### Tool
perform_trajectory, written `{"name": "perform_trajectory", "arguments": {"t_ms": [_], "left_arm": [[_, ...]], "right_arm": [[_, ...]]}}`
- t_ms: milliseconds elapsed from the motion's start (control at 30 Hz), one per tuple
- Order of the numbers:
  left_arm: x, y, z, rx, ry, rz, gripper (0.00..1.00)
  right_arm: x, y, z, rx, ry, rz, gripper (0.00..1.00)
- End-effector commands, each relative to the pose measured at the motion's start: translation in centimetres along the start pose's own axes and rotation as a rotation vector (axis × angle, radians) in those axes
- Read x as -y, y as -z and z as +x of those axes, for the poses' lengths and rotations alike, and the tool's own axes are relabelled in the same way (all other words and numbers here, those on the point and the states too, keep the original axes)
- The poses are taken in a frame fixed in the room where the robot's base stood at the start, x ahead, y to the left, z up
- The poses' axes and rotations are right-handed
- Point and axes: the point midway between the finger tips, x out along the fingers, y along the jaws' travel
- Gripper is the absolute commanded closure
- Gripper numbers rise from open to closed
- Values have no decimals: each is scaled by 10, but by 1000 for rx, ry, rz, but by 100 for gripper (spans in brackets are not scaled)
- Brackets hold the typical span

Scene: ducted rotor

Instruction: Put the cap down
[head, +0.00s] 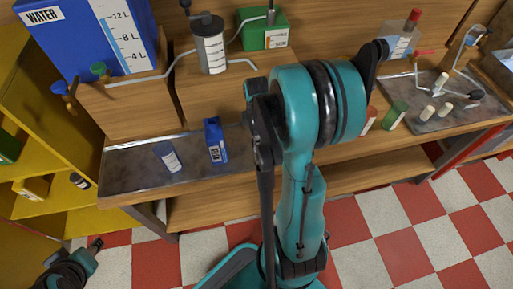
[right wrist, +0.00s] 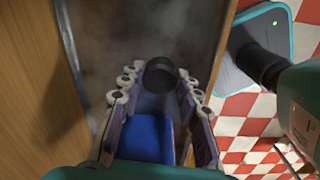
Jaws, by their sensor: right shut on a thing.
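A small black cap (right wrist: 160,75) sits between the fingertips of my right gripper (right wrist: 158,84) in the right wrist view. The fingers are shut on it, over the dull metal tray (right wrist: 110,22). A blue container (right wrist: 145,140) shows between the fingers lower in that view. In the head view a blue container (head: 213,140) with a label stands on the tray (head: 125,173). My right arm hides the right gripper and the cap there. My left gripper (head: 94,245) is at the bottom left, dark and small, away from the tray; its opening is unclear.
A white and blue bottle (head: 168,157) stands on the tray. A blue water tank (head: 85,35), a grey canister (head: 210,50) and a green box (head: 265,35) stand behind. A second tray (head: 430,118) with small pieces lies at right. The tray's left part is bare.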

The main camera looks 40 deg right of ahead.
Motion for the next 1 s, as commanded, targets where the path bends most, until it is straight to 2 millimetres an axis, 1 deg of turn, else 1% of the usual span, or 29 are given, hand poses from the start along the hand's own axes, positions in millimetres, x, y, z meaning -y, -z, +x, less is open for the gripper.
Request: {"name": "perform_trajectory", "arguments": {"t_ms": [133,300,333,600,733,767,800,833,1000], "left_arm": [[0,-3,5,0,0,0,60],[0,-12,16,0,0,0,60],[0,-12,17,0,0,0,60],[0,-12,16,0,0,0,60],[0,-14,20,0,0,0,60],[0,-14,19,0,0,0,60],[0,-13,19,0,0,0,60],[0,-13,18,0,0,0,60],[0,-13,18,0,0,0,60]], "right_arm": [[-1,2,11,0,0,0,79],[0,2,38,0,0,0,79],[0,2,41,0,0,0,79],[0,1,41,0,0,0,79],[0,1,45,0,0,0,79],[0,1,44,0,0,0,59],[0,1,44,0,0,0,49],[0,1,44,0,0,0,47],[0,1,44,0,0,0,47]]}}
